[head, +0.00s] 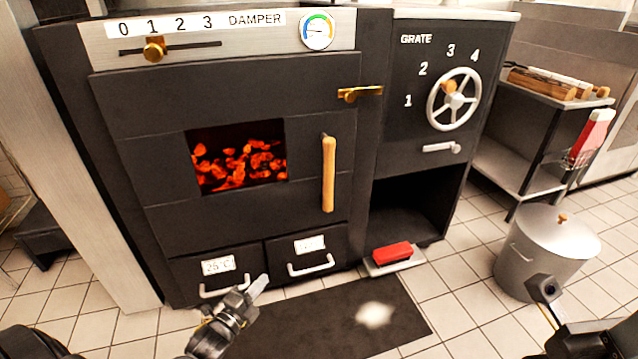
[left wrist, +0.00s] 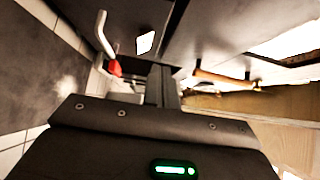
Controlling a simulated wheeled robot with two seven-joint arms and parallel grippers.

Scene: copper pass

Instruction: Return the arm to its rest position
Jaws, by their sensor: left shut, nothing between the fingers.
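My left gripper (head: 257,287) is shut and empty, in front of the two low drawers of the dark stove (head: 230,90). Its fingers also show shut in the left wrist view (left wrist: 162,88). In the head view its tip lies near the left drawer handle (head: 225,290); I cannot tell whether they touch. My right arm (head: 560,320) shows at the lower right edge, but I cannot make out its fingers. The stove door is shut, with a wooden handle (head: 328,173), and glowing coals (head: 240,165) show through its window.
A grate wheel (head: 454,99) is on the right panel. A red brush (head: 392,252) lies on a tray by the open bay. A lidded metal bin (head: 545,255) stands at the right, near a shelf with logs (head: 545,83). A dark mat (head: 330,325) covers the floor in front.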

